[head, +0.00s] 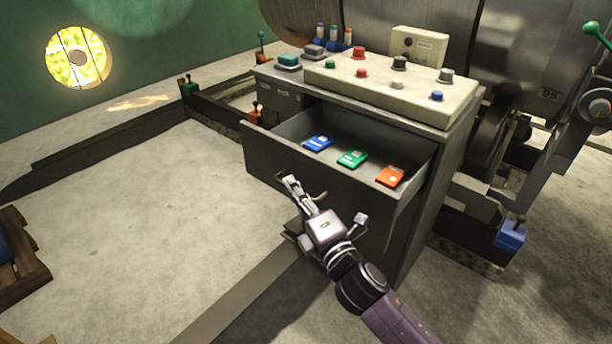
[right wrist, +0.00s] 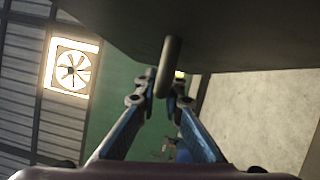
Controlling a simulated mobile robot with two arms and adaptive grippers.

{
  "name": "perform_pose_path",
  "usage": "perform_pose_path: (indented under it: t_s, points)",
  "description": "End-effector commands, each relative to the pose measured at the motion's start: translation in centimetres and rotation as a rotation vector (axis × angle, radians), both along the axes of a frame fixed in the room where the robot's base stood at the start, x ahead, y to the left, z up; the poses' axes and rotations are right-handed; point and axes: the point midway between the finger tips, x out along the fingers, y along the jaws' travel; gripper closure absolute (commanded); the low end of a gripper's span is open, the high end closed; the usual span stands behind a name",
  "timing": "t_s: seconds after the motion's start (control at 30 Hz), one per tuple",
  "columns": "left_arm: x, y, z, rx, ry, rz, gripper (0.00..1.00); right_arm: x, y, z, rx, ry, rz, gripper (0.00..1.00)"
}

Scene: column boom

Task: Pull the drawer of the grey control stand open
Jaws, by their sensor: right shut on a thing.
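The grey control stand (head: 378,240) stands right of centre in the head view. Its drawer (head: 262,163) is pulled well out, and its inside shows. A blue card (head: 318,143), a green card (head: 352,159) and an orange card (head: 390,176) lie in it. My right gripper (head: 299,189) is at the drawer front, shut on the drawer handle (right wrist: 170,65). The right wrist view shows the fingers (right wrist: 165,92) close together at the handle, under the dark drawer front. My left gripper is not in view.
A sloped button panel (head: 385,92) with coloured knobs tops the stand. A large metal drum (head: 390,25) stands behind. A blue-capped lever block (head: 511,235) is at the right. A wooden crate (head: 22,262) is at the left edge. The floor left of the drawer is clear.

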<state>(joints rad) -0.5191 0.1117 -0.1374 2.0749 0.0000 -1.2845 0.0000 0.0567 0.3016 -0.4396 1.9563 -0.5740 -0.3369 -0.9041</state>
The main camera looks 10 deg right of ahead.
Motion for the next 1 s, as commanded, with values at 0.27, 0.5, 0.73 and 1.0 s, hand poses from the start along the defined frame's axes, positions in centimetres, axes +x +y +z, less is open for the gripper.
perform_pose_path:
  t_s: [0.27, 0.5, 0.73, 1.0]
  points:
    - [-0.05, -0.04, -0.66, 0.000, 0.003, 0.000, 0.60, -0.82, 1.03, -0.05, 0.000, 0.001, 0.000, 1.00]
    - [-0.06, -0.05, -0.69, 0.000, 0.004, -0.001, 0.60, -0.83, 1.05, -0.08, -0.001, 0.001, 0.000, 1.00]
    - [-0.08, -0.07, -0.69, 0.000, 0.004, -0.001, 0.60, -0.82, 1.05, -0.08, -0.001, 0.001, 0.000, 0.75]
    - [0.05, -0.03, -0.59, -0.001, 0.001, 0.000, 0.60, -0.83, 1.03, -0.03, -0.001, 0.000, 0.000, 0.74]
